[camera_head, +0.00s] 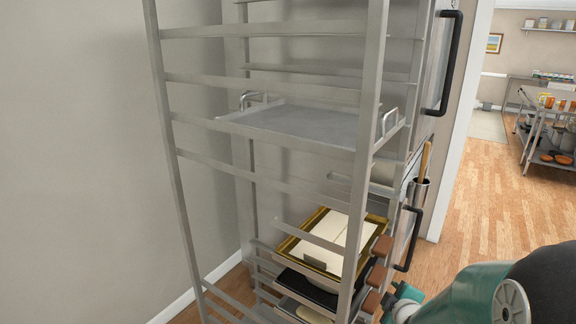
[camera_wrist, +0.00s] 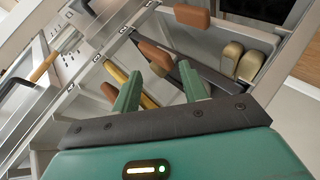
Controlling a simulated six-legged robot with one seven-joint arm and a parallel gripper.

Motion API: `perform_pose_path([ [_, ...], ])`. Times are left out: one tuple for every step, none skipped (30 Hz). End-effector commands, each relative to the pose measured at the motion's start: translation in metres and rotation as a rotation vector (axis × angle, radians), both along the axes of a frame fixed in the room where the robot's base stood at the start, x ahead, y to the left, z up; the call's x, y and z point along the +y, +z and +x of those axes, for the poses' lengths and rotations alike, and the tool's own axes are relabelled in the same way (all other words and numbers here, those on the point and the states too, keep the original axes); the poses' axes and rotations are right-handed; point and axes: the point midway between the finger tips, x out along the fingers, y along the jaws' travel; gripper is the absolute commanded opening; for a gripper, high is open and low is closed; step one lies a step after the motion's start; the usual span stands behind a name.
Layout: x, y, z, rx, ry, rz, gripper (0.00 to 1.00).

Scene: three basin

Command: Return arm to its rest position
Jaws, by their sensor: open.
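My gripper (camera_wrist: 160,72) shows its two green fingers spread apart in the wrist view, with nothing clamped between them. A brown handle (camera_wrist: 154,55) lies just past the fingertips; I cannot tell whether they touch. In the head view my teal gripper (camera_head: 402,298) is at the lower right, beside the brown handles on the lower part of the metal rack (camera_head: 171,130). My arm runs from there out of the lower right corner.
A gold-rimmed basin (camera_head: 287,246) with pale contents sits low in the rack, above a dark tray (camera_head: 303,290). A grey tray (camera_head: 290,124) with metal handles is higher up. Black door handles (camera_head: 449,62) stand right of the rack. Open wooden floor (camera_head: 490,205) lies farther right.

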Motion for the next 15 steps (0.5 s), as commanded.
perform_pose_path([
  [0.004,0.017,-0.004,0.014,-0.036,0.033,0.43],
  [0.006,0.025,-0.008,0.028,-0.060,0.057,0.43],
  [0.009,0.035,-0.013,0.047,-0.095,0.091,0.43],
  [0.012,0.042,-0.018,0.061,-0.122,0.116,0.43],
  [0.014,0.049,-0.023,0.075,-0.147,0.143,0.43],
  [0.018,0.058,-0.030,0.094,-0.182,0.178,0.43],
  [0.021,0.065,-0.036,0.109,-0.209,0.205,0.43],
  [0.024,0.071,-0.043,0.123,-0.236,0.233,0.43],
  [0.029,0.080,-0.052,0.141,-0.271,0.271,0.43],
  [0.032,0.086,-0.059,0.154,-0.298,0.300,0.43],
  [0.036,0.092,-0.066,0.168,-0.324,0.329,0.43],
  [0.041,0.100,-0.077,0.186,-0.358,0.366,0.43],
  [0.045,0.106,-0.085,0.201,-0.385,0.396,0.43],
  [0.049,0.112,-0.094,0.215,-0.410,0.425,0.43],
  [0.055,0.119,-0.106,0.235,-0.444,0.464,0.43],
])
